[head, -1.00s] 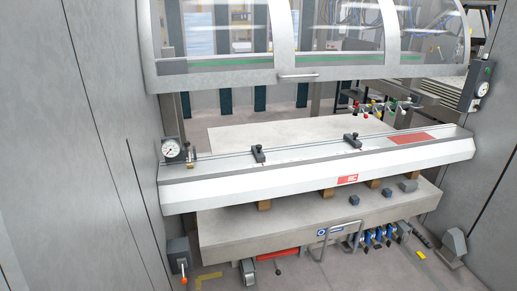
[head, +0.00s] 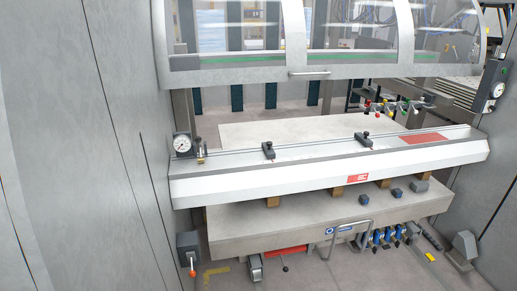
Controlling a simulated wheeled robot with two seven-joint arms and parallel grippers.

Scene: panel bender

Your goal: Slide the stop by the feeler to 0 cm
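Two small black stops sit on the rail along the top of the white machine beam. The left stop (head: 268,150) is left of the beam's middle, and the right stop (head: 363,139) is right of it. A round dial gauge (head: 182,143) stands at the beam's left end, with a small brass-coloured part (head: 201,152) beside it. This may be the feeler, but I cannot tell for sure. Scale marks on the beam are too small to read. Neither of my grippers is in view.
A clear guard with a handle (head: 309,73) is raised above the beam (head: 320,180). A pale flat sheet (head: 310,128) lies behind the beam. A lower table (head: 300,222) carries small blue-grey blocks (head: 366,198). Grey walls close in both sides.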

